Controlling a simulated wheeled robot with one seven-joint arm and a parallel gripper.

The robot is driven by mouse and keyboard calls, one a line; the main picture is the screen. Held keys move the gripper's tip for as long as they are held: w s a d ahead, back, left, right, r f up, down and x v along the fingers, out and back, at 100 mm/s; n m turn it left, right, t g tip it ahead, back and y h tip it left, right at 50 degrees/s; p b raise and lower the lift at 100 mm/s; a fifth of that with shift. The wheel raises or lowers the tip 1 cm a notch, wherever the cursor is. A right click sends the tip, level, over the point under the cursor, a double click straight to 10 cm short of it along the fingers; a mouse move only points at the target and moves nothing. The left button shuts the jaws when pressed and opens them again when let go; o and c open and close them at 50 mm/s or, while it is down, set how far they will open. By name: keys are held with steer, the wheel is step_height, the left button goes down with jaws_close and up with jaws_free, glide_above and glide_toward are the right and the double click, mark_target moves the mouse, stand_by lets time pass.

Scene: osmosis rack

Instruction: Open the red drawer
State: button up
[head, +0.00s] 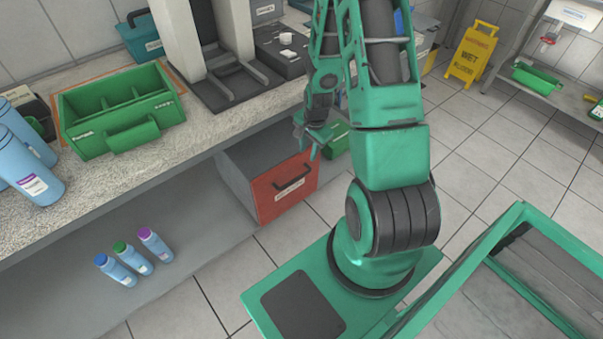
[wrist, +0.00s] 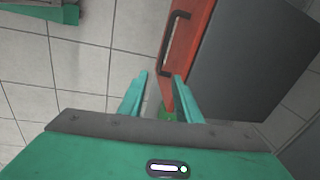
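The red drawer front (head: 272,200) is at the middle of the head view, below the counter, with a grey body behind it. How far the drawer stands out is hard to tell. Its black bar handle (head: 293,181) is on the red face. In the wrist view, the red front (wrist: 193,45) runs along the grey side, with the handle (wrist: 171,45) on its left face. My gripper (wrist: 161,76) is open, its fingertips close to the handle's lower end in the picture. The right finger overlaps the red front; contact cannot be told. In the head view, my gripper (head: 309,138) is above the drawer.
The counter (head: 205,135) runs above the drawer. It holds a green tray (head: 90,135) and blue bottles (head: 35,180). Three small bottles (head: 133,258) stand on the lower shelf. A green thing (head: 337,142) is beside the drawer. Tiled floor (head: 285,240) is free in front.

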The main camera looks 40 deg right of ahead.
steer(key=m, duration=0.1)
glide_toward(300, 176)
steer(key=f, duration=0.5)
steer(key=w+f, duration=0.1)
steer(key=f, duration=0.1)
steer(key=shift+w+d+f, duration=0.15)
steer(key=shift+d+f, duration=0.1)
steer(key=shift+f, duration=0.15)
steer(key=shift+c, duration=0.7)
